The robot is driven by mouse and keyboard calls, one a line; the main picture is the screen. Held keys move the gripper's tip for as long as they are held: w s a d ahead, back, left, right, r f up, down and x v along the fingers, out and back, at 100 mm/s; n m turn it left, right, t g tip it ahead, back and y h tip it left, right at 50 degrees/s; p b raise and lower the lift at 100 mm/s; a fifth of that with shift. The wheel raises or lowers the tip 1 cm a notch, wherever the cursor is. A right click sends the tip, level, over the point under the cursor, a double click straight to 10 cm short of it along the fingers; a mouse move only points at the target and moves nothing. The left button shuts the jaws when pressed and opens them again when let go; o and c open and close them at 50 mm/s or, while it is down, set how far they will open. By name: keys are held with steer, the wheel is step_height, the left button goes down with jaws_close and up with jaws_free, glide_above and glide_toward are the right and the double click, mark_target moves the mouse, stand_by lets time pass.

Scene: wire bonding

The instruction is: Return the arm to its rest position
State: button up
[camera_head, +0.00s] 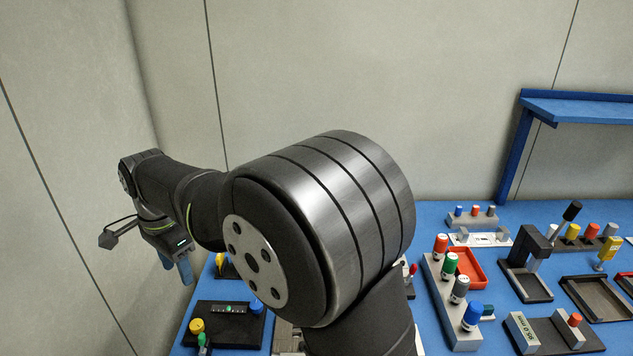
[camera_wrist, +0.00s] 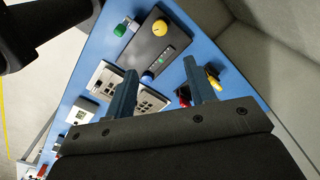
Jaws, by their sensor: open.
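My gripper (camera_head: 178,268) hangs at the far left in the head view, its two blue fingers pointing down beside the left edge of the blue table (camera_head: 430,215). In the wrist view my gripper (camera_wrist: 162,92) shows its two blue fingers spread apart with nothing between them. The fingers are above the table and appear clear of the things on it. My arm stretches across the middle of the head view and hides part of the table.
A dark control box (camera_head: 230,323) with a yellow knob (camera_head: 197,326) lies near my gripper. Several coloured-cap bottles stand in a grey rack (camera_head: 436,290). A red tray (camera_head: 466,268), a black stand (camera_head: 527,262) and a blue shelf (camera_head: 580,108) are at right. Walls stand behind and left.

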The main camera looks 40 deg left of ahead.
mark_target(196, 324)
step_height(196, 324, down, 18)
steer(key=shift+r, duration=0.25)
stand_by(0.5)
steer(key=shift+r, duration=0.15)
steer(key=shift+f, duration=0.2)
steer(key=n, duration=0.3)
steer(key=shift+n, duration=0.4)
steer(key=n, duration=0.4)
steer(key=shift+r+n, duration=0.1)
steer(key=shift+n, duration=0.3)
steer(key=n, duration=0.4)
steer(key=shift+n, duration=2.2)
